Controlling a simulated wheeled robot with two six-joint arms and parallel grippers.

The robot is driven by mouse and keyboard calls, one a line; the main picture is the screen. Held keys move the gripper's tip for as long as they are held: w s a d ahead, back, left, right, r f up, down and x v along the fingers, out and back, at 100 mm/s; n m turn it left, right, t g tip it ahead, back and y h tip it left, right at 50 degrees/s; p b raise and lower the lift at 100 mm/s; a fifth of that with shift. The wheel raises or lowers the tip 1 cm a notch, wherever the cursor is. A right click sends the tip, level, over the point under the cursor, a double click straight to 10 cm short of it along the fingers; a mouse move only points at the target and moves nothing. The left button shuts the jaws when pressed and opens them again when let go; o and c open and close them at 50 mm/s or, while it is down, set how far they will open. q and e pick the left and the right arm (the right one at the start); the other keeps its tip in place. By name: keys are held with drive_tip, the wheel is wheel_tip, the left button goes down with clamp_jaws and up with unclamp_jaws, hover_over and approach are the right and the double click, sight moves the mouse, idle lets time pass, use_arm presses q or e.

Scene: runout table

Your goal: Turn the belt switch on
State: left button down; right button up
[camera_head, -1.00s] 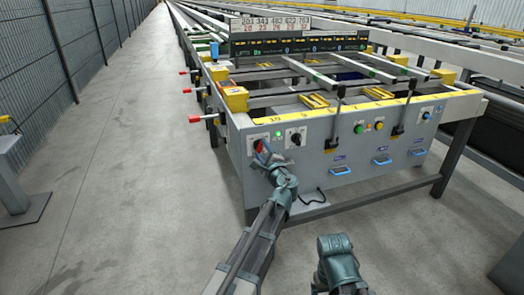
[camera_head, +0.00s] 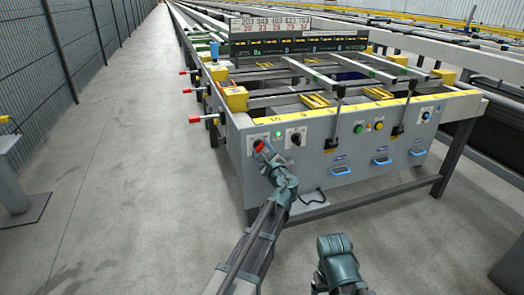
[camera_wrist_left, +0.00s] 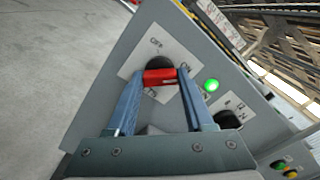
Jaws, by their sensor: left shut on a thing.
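The belt switch is a black rotary knob (camera_wrist_left: 159,63) with a red handle (camera_wrist_left: 160,76) on a white plate marked OFF at the top and ON at the right. In the head view its red handle (camera_head: 259,146) shows at the left end of the grey front panel. My left gripper (camera_wrist_left: 161,78) is shut on the red handle, one blue finger on each side. It also shows in the head view (camera_head: 265,152). I cannot tell exactly which mark the knob points to. My right arm is low at the bottom centre of the head view, and its fingers do not show.
A lit green lamp (camera_wrist_left: 211,85) sits right of the switch, with a second black knob (camera_wrist_left: 229,120) beyond it. The grey table (camera_head: 320,165) carries push buttons and blue handles farther right. The floor (camera_head: 120,180) to the left is clear.

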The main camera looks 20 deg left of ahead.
use_arm(q)
drive_tip(key=shift+c, duration=1.4)
unclamp_jaws()
drive_tip(key=v, duration=1.4)
drive_tip(key=s+a+f+n+g+h, duration=0.2)
drive_tip(key=s+a+f+n+g, duration=0.2)
drive_tip(key=s+f+n+g, duration=0.35)
drive_tip(key=s+a+f+n+g+h, duration=0.2)
drive_tip(key=s+a+f+n+g, duration=0.25)
drive_tip(key=f+n, duration=0.5)
drive_tip(key=s+d+f+g+h, duration=0.1)
drive_tip(key=s+d+f+h, duration=0.1)
drive_tip(key=s+d, duration=0.4)
drive_tip(key=s+d+f+g+h, duration=0.2)
drive_tip(key=s+d, duration=0.4)
drive_tip(key=d, duration=0.5)
drive_tip(key=shift+s+f+m+h, duration=0.2)
drive_tip(key=shift+s+m+h, duration=0.05)
drive_tip(key=shift+m+h, duration=0.05)
